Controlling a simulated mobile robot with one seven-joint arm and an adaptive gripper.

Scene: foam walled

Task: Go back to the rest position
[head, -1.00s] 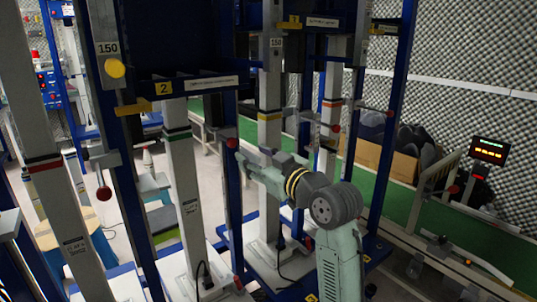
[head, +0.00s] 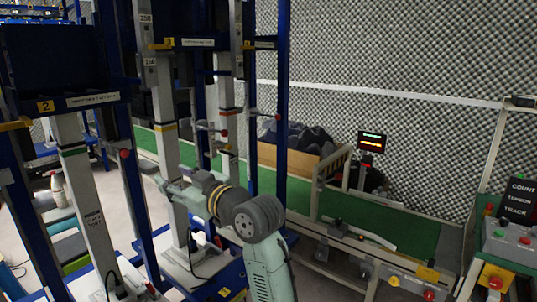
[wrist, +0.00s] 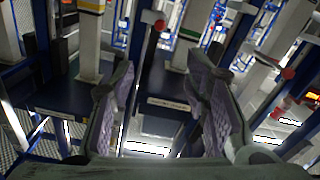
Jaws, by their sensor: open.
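My gripper (wrist: 160,110) is open in the wrist view, its two ridged purple-grey pads well apart with nothing between them. Beyond the pads are a dark blue panel with a white label strip (wrist: 168,103) and blue uprights. In the head view my pale green arm rises from the bottom middle and bends left at the grey joint toward the blue frames; the fingertips are too small there to make out.
Blue frames with grey columns (head: 88,205) stand close on the left, near my arm. A green conveyor (head: 408,225) runs behind, with a cardboard box (head: 290,158) of dark lumps and a lit display (head: 372,141). A control box (head: 508,245) stands at right.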

